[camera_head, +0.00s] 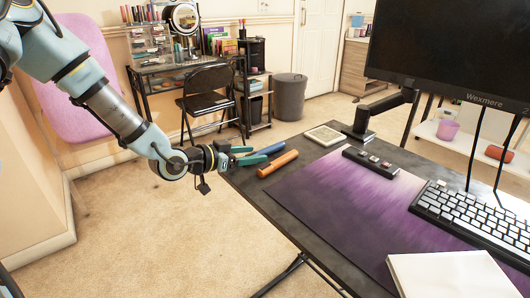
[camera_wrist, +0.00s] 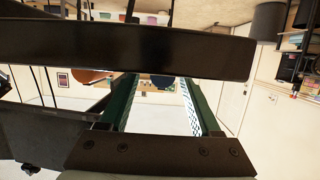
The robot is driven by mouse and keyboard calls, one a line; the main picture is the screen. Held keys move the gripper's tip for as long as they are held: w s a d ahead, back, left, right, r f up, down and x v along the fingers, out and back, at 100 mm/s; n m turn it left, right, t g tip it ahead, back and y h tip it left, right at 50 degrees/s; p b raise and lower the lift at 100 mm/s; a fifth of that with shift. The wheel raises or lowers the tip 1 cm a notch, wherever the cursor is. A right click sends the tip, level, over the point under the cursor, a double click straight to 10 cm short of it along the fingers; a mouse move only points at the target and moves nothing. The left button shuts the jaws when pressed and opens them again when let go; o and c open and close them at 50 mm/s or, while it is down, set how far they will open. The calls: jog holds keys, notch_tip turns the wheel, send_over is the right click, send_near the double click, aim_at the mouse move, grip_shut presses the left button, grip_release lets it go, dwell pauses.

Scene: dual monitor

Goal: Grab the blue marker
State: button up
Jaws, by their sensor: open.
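The blue marker (camera_head: 271,149) lies on the dark desk near its left edge in the head view. My gripper (camera_head: 246,155) is at that edge, its teal fingers pointing at the marker's near end. In the wrist view my gripper (camera_wrist: 160,100) is open, with a green finger on each side and nothing held. A small dark blue rounded shape (camera_wrist: 162,81) shows between the fingers, probably the marker's end. A wide black bar hides what lies behind it. I cannot tell whether the fingers touch the marker.
An orange marker (camera_head: 278,164) lies just beside the blue one. A purple desk mat (camera_head: 330,205), a keyboard (camera_head: 475,220), a monitor (camera_head: 455,50), a small black controller (camera_head: 371,162) and a white pad (camera_head: 450,275) occupy the desk. Open carpet lies left of the desk.

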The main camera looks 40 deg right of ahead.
aim_at(257, 152)
jog(key=x, duration=0.3)
jog(key=shift+d+r, duration=0.1)
jog(key=shift+d, duration=0.15)
grip_shut()
dwell(0.4)
